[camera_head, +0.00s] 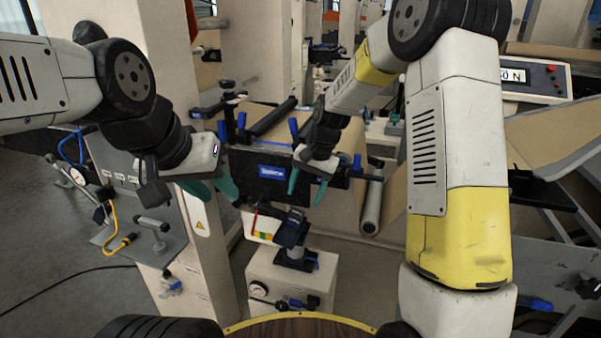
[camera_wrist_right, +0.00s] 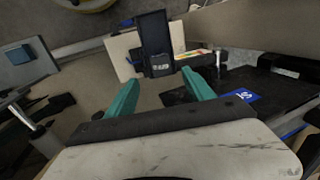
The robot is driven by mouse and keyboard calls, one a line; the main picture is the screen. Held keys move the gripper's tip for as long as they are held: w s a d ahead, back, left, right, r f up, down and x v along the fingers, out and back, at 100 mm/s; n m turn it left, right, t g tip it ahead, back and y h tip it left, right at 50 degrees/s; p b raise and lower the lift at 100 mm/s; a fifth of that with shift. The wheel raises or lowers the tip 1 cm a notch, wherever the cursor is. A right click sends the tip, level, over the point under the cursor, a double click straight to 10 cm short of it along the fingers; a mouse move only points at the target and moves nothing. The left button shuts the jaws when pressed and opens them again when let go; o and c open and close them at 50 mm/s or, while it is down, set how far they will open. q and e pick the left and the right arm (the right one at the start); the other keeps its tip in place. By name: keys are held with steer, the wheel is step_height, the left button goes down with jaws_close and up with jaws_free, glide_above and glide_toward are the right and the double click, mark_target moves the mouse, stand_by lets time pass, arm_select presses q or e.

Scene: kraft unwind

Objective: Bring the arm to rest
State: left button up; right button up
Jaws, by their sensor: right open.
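My right arm (camera_head: 425,150), white and yellow, comes in from the right and bends over the middle of the machine. Its right gripper (camera_head: 307,190) points downward with its two teal fingers apart and nothing between them. In the right wrist view the right gripper (camera_wrist_right: 162,80) also shows spread and empty, with a dark device beyond the fingertips. My left arm (camera_head: 60,85) comes in from the upper left. Its left gripper (camera_head: 219,196) has two teal fingers apart with nothing seen between them, beside the machine's left post.
A black machine block with a blue label (camera_head: 272,172) lies between the grippers. A dark clamp-like device (camera_head: 292,232) stands on a pale pedestal (camera_head: 290,278) below. A metal roller (camera_head: 372,205) and brown paper web are close right. A gauge panel (camera_head: 125,195) stands left.

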steer(key=s+d+r+n+t, duration=0.1)
steer(key=s+d+r+t, duration=0.1)
steer(key=s+d+r, duration=0.3)
steer(key=s+d+r+n+t, duration=0.2)
steer(key=s+d+r, duration=0.3)
steer(key=s+r, duration=0.7)
steer(key=shift+s+d+r, duration=0.35)
steer(key=shift+s, duration=0.65)
steer(key=shift+n+t+h, duration=0.3)
steer(key=shift+n+t, duration=0.2)
steer(key=shift+t, duration=0.1)
steer(key=s, duration=0.2)
steer(key=s+d, duration=0.1)
steer(key=s, duration=0.1)
steer(key=s+d, duration=0.1)
steer(key=s, duration=0.2)
